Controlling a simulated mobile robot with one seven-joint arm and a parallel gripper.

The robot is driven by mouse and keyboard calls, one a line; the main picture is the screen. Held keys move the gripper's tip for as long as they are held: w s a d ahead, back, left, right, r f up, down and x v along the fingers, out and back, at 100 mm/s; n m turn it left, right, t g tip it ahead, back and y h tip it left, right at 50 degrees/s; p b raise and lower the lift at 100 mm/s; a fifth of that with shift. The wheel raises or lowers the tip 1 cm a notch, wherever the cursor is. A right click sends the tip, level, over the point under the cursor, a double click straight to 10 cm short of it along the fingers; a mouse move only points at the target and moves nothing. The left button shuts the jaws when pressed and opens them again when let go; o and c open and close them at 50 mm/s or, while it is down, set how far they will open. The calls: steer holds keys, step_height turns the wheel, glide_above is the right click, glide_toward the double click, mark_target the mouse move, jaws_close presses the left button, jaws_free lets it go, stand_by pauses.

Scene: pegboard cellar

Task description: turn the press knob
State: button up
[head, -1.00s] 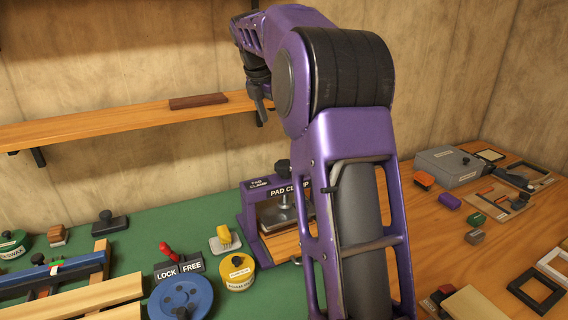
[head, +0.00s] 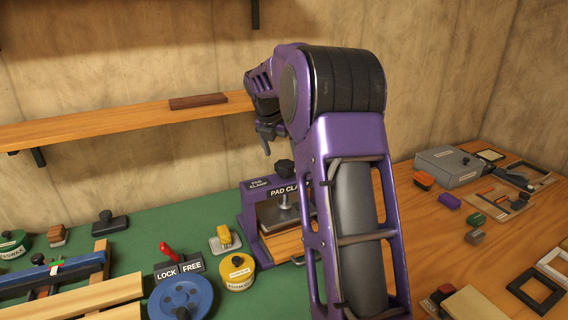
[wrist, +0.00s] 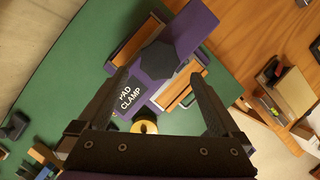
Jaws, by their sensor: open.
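The press knob (head: 284,168) is a small black knob on top of the purple pad clamp (head: 250,212), which stands on the green mat. In the wrist view the knob (wrist: 158,59) is a dark faceted shape seen from above. My gripper (head: 266,146) is above the clamp, a little left of the knob in the head view. In the wrist view my gripper (wrist: 159,78) is open, its two fingers apart with the knob showing between and beyond their tips. The fingers do not appear to touch it. My arm hides the clamp's right side in the head view.
A wooden shelf (head: 120,122) runs along the wall behind. Left of the clamp are a yellow-topped brush (head: 223,238), a yellow tin (head: 238,273), a red lever (head: 169,252) and a blue wheel (head: 180,299). A grey box (head: 446,167) stands at right.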

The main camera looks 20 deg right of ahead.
mark_target(284, 164)
steer(key=x, duration=0.5)
steer(key=c, duration=1.3)
steer(key=shift+o, duration=0.2)
